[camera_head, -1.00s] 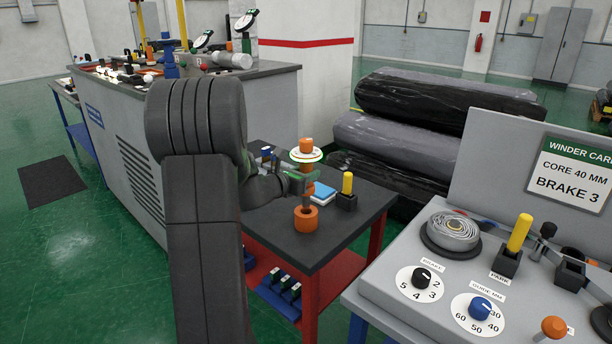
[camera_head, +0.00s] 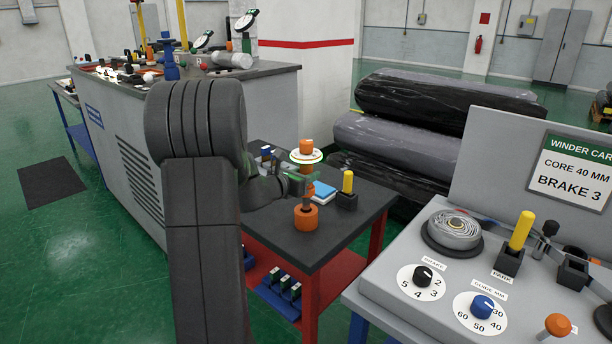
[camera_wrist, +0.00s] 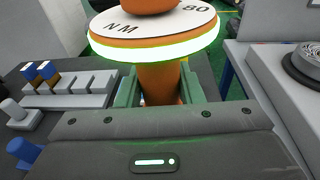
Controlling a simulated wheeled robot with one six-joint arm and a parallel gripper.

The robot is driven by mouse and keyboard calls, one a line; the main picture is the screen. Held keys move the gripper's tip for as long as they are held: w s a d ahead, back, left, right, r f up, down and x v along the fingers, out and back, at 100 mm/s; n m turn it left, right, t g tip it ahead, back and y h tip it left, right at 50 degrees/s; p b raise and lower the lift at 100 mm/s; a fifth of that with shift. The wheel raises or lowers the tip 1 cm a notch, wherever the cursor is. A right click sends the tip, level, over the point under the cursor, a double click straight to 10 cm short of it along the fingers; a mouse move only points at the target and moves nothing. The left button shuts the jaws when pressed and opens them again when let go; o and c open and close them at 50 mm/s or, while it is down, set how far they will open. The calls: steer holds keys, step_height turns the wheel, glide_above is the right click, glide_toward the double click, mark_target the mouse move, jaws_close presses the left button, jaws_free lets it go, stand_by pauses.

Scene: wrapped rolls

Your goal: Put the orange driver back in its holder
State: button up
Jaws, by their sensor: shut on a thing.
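The orange driver (camera_head: 306,146) stands upright over the dark side table, with a white dial disc below its top. In the wrist view the driver (camera_wrist: 158,82) fills the space between my fingers, its disc lettered "N M" and "80". My gripper (camera_head: 300,185) is shut on the driver's body below the disc; it also shows in the wrist view (camera_wrist: 160,90). A brownish shaft runs down from the grip to a thick orange collar (camera_head: 305,218) on or just over the table. I cannot tell whether this collar is the holder or part of the driver.
On the dark side table (camera_head: 325,242), a blue and white pad (camera_head: 322,190) and a black block with a yellow peg (camera_head: 347,190) stand close right of the driver. A grey slotted rack (camera_wrist: 70,88) is left in the wrist view. The grey console (camera_head: 400,300) stands at right.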

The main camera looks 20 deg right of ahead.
steer(key=shift+f+b, duration=2.65)
steer(key=shift+b, duration=0.7)
stand_by(0.3)
steer(key=o, duration=1.1)
steer(key=shift+s+a+f, duration=0.1)
steer(key=shift+f, duration=0.05)
steer(key=b+v, duration=0.1)
steer(key=v, duration=0.2)
steer(key=b+v, duration=0.1)
steer(key=v, duration=0.1)
steer(key=f+b+v, duration=0.1)
steer(key=v, duration=0.2)
steer(key=shift+s+a, duration=0.2)
steer(key=shift+a, duration=0.2)
steer(key=b+v, duration=0.1)
steer(key=v, duration=1.3)
steer(key=shift+d+r, duration=0.1)
